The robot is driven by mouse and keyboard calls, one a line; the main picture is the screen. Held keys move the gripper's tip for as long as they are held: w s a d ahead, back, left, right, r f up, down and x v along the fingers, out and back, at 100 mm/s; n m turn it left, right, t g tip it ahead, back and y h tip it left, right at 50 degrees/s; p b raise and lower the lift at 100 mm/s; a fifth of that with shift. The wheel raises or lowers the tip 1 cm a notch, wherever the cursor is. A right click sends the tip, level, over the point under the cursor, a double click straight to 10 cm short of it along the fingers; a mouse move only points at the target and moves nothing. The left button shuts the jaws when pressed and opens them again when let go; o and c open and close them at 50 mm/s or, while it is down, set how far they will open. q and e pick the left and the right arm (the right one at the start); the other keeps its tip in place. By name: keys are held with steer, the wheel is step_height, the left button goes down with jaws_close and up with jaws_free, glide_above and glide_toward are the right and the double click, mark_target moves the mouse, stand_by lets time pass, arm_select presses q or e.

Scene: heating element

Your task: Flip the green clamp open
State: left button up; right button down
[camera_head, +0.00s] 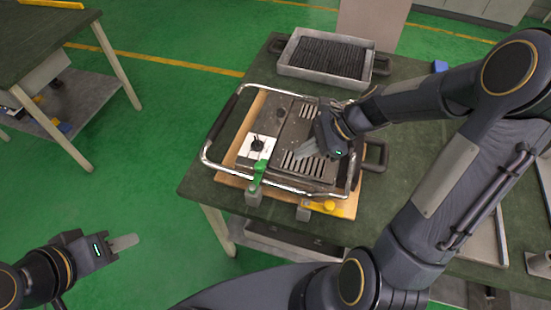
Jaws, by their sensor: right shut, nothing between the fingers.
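The green clamp (259,175) is at the front edge of the heating element plate (302,137), left of the middle. Its green handle rises from a grey base; whether it is latched is too small to tell. My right gripper (300,154) is shut and empty over the slotted part of the plate, to the right of and behind the green clamp, apart from it. My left gripper (126,242) is off the table at the lower left, over the floor, far from the clamp. Its fingers overlap in this view.
A yellow clamp (325,206) sits at the front right of the wooden board (345,208). A metal tube frame (207,165) surrounds the plate. A grey tray (288,70) of dark rods stands at the back of the green-topped table (408,190). Another table stands far left.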

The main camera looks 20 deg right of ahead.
mark_target(264, 168)
steer(key=x, duration=0.4)
steer(key=a, duration=0.3)
steer(key=shift+w+a+f+p, duration=0.15)
steer(key=shift+w+a+p, duration=0.05)
steer(key=shift+w+p, duration=0.15)
steer(key=shift+a, duration=0.45)
steer(key=shift+w, duration=0.1)
